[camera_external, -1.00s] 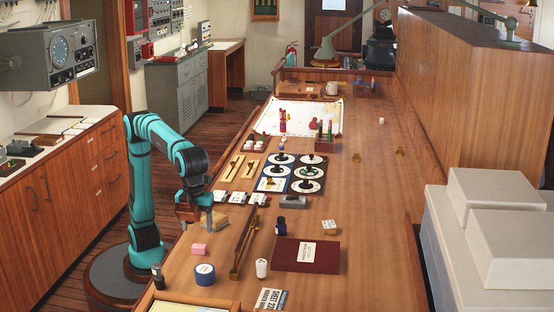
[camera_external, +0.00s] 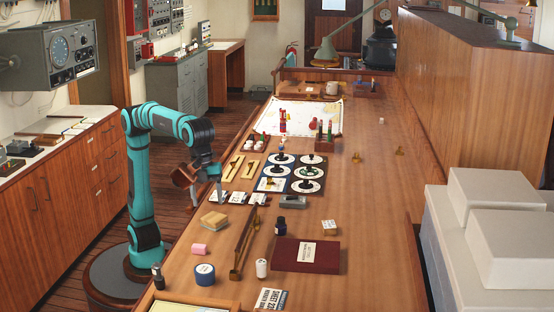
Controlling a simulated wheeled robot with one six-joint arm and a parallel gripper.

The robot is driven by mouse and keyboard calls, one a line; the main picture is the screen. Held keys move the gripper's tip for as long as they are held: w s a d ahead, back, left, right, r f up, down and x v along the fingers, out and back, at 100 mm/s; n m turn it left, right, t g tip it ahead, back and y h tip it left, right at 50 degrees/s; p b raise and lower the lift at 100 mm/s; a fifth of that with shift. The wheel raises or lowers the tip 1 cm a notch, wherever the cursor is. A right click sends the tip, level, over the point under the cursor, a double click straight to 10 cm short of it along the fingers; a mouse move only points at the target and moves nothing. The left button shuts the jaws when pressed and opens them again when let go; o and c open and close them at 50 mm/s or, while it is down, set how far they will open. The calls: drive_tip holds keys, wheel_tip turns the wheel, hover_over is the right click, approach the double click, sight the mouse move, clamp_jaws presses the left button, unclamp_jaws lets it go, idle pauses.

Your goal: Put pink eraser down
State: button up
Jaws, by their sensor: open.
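The pink eraser (camera_external: 199,249) lies on the wooden table top near its left edge, apart from other objects. My gripper (camera_external: 206,197) is open, with nothing seen between its fingers. It is raised and tilted over the table's left edge, farther back than the eraser. A tan block (camera_external: 214,220) rests on the table between the eraser and my gripper, touching neither.
A blue tape roll (camera_external: 204,274) stands just in front of the eraser. A brass-coloured straight piece (camera_external: 243,247) lies to the right. White cards (camera_external: 237,199) lie by my gripper. Table front right of the dark red book (camera_external: 306,255) is clear.

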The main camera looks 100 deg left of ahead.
drive_tip(key=s+a+r+n+t+h, duration=0.15)
drive_tip(key=a+n+t, duration=0.25)
drive_tip(key=a, duration=1)
drive_tip(key=a+r+n+t+h, duration=0.15)
drive_tip(key=a+n+t, duration=0.25)
drive_tip(key=a, duration=1)
drive_tip(key=s+a+f+n+t+y, duration=0.1)
drive_tip(key=s+a+n+t, duration=0.3)
drive_tip(key=s+a, duration=0.4)
drive_tip(key=s+a+f+n+t+y, duration=0.1)
drive_tip(key=s+a+n+t+y, duration=0.2)
drive_tip(key=s+a, duration=0.4)
drive_tip(key=a+n+t, duration=0.1)
drive_tip(key=a, duration=0.2)
drive_tip(key=shift+s+a+f, duration=0.2)
drive_tip(key=shift+s+f, duration=0.05)
drive_tip(key=shift+s, duration=0.15)
